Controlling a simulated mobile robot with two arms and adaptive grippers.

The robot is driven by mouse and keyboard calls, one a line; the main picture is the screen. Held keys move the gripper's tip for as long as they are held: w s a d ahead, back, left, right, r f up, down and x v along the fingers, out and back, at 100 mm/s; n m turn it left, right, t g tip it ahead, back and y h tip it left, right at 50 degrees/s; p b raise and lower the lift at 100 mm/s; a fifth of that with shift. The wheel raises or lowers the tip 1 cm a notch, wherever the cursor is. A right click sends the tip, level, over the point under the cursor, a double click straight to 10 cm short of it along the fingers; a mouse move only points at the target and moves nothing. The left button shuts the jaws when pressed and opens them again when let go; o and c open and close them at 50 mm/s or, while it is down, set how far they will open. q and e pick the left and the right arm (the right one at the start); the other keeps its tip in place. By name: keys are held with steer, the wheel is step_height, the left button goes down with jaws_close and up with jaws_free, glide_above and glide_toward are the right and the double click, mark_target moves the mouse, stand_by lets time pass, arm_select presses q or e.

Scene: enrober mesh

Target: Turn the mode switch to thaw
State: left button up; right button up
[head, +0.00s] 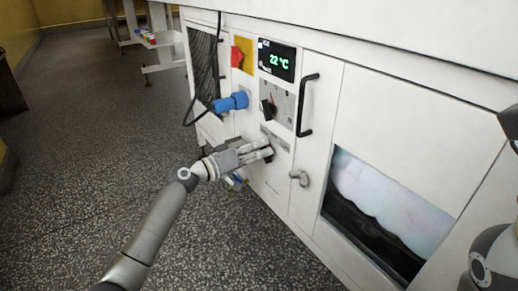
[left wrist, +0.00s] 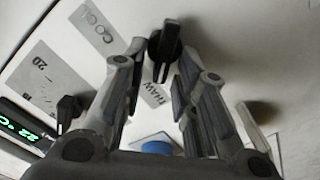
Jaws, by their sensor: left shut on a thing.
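The mode switch is a black knob (left wrist: 166,42) on the white machine front, seen at the top middle of the left wrist view. The word COOL (left wrist: 95,30) is to its left and a THAW label (left wrist: 154,95) is below it, partly hidden by a finger. My left gripper (head: 268,153) is at the knob, with its fingers (left wrist: 163,62) on both sides of the knob's grip bar, shut on it. In the head view the fingers mostly hide the knob. I cannot tell which mode it points to.
Above are a black dial (head: 267,109), a display (head: 277,60) reading 22 °C and a red switch (head: 237,56) on yellow. A blue plug (head: 232,102) with a cable, a black door handle (head: 308,105) and a grey latch (head: 299,177) stick out nearby. Floor at left is free.

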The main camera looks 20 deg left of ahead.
arm_select(q)
steer(key=shift+a, duration=0.1)
stand_by(0.4)
steer(key=o, duration=0.7)
steer(key=shift+c, duration=0.2)
steer(key=v, duration=1.2)
